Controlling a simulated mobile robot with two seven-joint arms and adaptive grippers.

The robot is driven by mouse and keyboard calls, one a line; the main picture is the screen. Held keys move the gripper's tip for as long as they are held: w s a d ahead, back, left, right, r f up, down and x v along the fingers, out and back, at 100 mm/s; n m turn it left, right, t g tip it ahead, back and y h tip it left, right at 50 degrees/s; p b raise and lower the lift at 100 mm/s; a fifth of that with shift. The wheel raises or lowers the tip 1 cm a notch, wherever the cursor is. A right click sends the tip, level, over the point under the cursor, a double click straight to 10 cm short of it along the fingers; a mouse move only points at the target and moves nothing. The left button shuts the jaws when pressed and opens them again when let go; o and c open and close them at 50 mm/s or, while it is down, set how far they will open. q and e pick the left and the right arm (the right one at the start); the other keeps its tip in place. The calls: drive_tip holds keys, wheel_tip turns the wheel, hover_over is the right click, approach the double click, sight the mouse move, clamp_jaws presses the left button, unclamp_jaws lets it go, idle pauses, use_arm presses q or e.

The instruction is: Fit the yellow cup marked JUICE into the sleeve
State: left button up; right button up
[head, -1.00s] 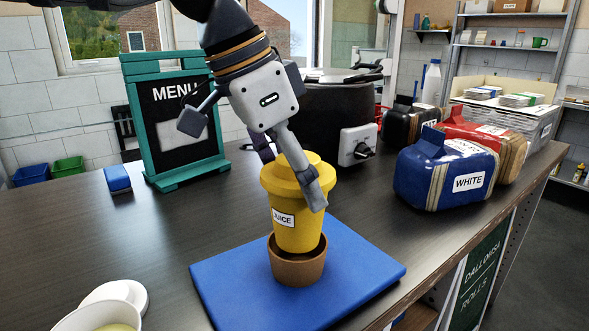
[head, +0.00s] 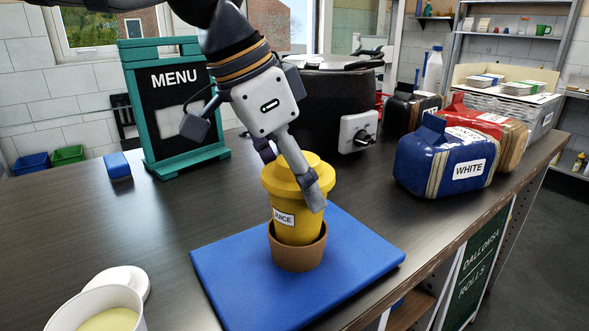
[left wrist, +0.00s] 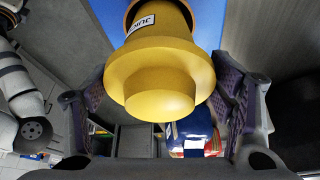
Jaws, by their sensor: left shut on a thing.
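The yellow cup (head: 296,220) marked JUICE stands roughly upright with its lower part inside the brown sleeve (head: 298,253). Its label and upper body show above the sleeve's rim; how deep its base sits is hidden. The sleeve stands on a blue mat (head: 350,265). My left gripper (head: 290,178) reaches down from above and is shut on the cup near its stepped yellow lid. In the left wrist view the cup (left wrist: 155,75) lies between the two purple-padded fingers. My right gripper is not in view.
A MENU board (head: 175,110) and a blue block (head: 117,166) stand at the back left. A tub (head: 100,312) and a white lid (head: 122,282) lie at the front left. A black pot (head: 315,115) and bread bags (head: 445,160) stand behind and to the right.

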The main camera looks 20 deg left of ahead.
sight(278, 162)
use_arm(q)
drive_tip(key=shift+f, duration=1.35)
drive_tip(key=o, duration=1.9)
drive_tip(key=shift+v, duration=3.45)
